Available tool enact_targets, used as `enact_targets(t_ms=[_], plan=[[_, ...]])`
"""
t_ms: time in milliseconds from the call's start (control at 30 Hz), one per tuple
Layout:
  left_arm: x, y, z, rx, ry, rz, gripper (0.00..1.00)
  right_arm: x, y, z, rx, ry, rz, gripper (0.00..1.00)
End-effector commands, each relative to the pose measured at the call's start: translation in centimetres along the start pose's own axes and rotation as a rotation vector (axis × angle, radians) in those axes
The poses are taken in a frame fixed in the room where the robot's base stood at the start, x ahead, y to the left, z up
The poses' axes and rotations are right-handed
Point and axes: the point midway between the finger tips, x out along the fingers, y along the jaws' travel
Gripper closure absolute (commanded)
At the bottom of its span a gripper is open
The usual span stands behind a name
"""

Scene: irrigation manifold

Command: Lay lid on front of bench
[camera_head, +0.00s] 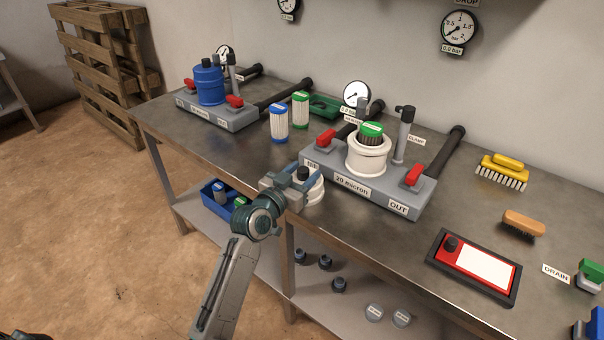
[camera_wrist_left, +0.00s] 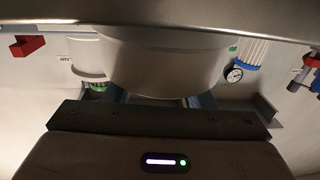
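The lid (camera_head: 315,193) is white and round with a black knob, at the front edge of the bench (camera_head: 232,150), left of the 20 micron unit. My left gripper (camera_head: 304,177) has its blue fingers on both sides of the knob and appears shut on it. In the left wrist view the lid (camera_wrist_left: 160,65) fills the top middle, with the finger ends partly hidden behind it. I cannot tell whether the lid touches the bench top. My right gripper is not in view.
Behind the lid, the 20 micron unit (camera_head: 330,182) carries an open white housing (camera_head: 366,158) with a green-topped cartridge (camera_head: 371,129). Blue and green cartridges (camera_head: 279,122) stand to the left. A red-and-white panel (camera_head: 474,265) lies at the right. Bare bench shows left of the lid.

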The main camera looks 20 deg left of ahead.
Motion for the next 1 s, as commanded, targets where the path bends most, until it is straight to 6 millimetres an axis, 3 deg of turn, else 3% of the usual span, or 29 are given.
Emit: enact_targets(t_ms=[367, 500, 800, 1000], plan=[[-0.1, 0.0, -0.3, 0.001, -0.001, 0.000, 0.51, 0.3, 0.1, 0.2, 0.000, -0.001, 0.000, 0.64], [-2.8, 0.0, 0.0, 0.003, -0.002, 0.000, 0.51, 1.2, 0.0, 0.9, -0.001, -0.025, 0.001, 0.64], [-9.3, 0.0, -0.1, 0.004, -0.003, 0.000, 0.51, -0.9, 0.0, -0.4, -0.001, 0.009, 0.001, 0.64], [-11.5, 0.0, -0.2, 0.001, -0.001, 0.000, 0.51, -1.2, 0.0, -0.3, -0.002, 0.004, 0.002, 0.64]])
